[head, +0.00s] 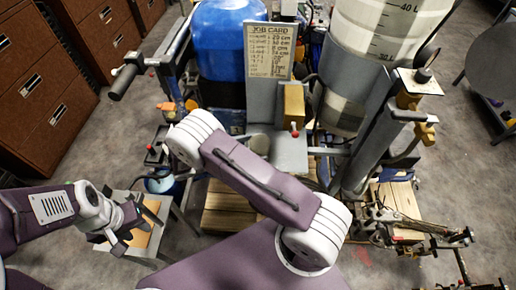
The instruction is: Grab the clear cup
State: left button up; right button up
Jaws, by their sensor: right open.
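I cannot make out the clear cup for sure. A small round bluish vessel (160,183) stands beyond my left gripper, partly covered by frame parts, and I cannot tell whether it is the cup. My left gripper (128,224) is low at the left, over a small stand (150,242) with a tan top. Its dark fingers are small and blend together, so their opening is unclear. My right arm crosses the middle of the view, reaching up and left. Its gripper does not show and seems hidden behind the arm.
The line striper fills the centre, with a blue tank (228,45), a clear graduated tank (385,30), a job card (268,50) and a handlebar (125,80). Brown drawer cabinets (50,95) stand at the left. Wooden slats (228,205) lie below.

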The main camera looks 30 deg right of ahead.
aim_at(267, 146)
jog(key=shift+d+f, duration=0.15)
jog(key=shift+d, duration=0.25)
jog(key=x, duration=0.2)
jog(key=p+x, duration=0.1)
jog(key=x, duration=0.1)
jog(key=shift+s+d, duration=0.15)
jog(key=shift+s, duration=0.1)
jog(key=shift+w+d+f, duration=0.1)
jog(key=shift+d+f, duration=0.15)
jog(key=shift+d, duration=0.05)
jog(key=c, duration=1.4)
jog(key=shift+c, duration=0.2)
jog(key=shift+r, duration=0.15)
